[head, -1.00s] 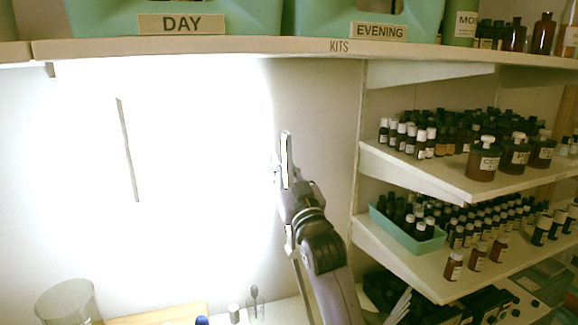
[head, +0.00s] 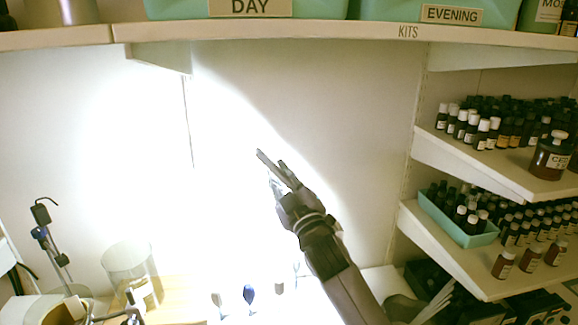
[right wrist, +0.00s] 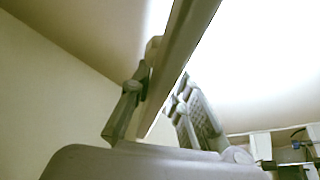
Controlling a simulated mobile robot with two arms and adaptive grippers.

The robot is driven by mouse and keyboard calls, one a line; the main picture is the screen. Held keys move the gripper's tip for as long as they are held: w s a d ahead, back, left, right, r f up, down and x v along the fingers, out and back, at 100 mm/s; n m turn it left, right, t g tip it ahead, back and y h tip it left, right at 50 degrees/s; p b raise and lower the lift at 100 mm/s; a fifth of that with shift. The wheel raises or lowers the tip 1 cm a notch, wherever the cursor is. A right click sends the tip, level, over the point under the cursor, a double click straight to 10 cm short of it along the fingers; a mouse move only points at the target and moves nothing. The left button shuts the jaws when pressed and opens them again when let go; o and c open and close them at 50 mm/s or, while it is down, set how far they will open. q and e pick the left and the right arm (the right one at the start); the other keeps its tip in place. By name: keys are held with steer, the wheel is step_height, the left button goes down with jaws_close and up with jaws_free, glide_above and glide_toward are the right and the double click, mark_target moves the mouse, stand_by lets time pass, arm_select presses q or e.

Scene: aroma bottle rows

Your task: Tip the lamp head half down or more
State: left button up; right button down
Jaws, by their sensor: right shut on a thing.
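My right gripper (head: 279,174) is raised in front of the brightly lit back wall. It is shut on a slim grey bar, which I take to be the lamp head (right wrist: 182,60). In the right wrist view this bar runs slanting between my fingers, with bright glare on its right side. In the head view the bar and fingers overlap as a thin dark slanting shape, so the lamp head is hard to separate there. The light on the wall has a slanting edge, with the bright part lower left.
A shelf (head: 330,35) with green kit bins runs above. Bottle shelves (head: 470,170) with a green tray (head: 455,222) stand at right. A clear beaker (head: 130,270), a dark stand (head: 48,235) and small tools are at lower left.

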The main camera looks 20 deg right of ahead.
steer(key=shift+w+f+n, duration=0.1)
steer(key=shift+f+n, duration=0.05)
steer(key=shift+n, duration=0.15)
steer(key=c, duration=1.7)
jaws_free()
steer(key=shift+d, duration=0.1)
steer(key=v, duration=1.2)
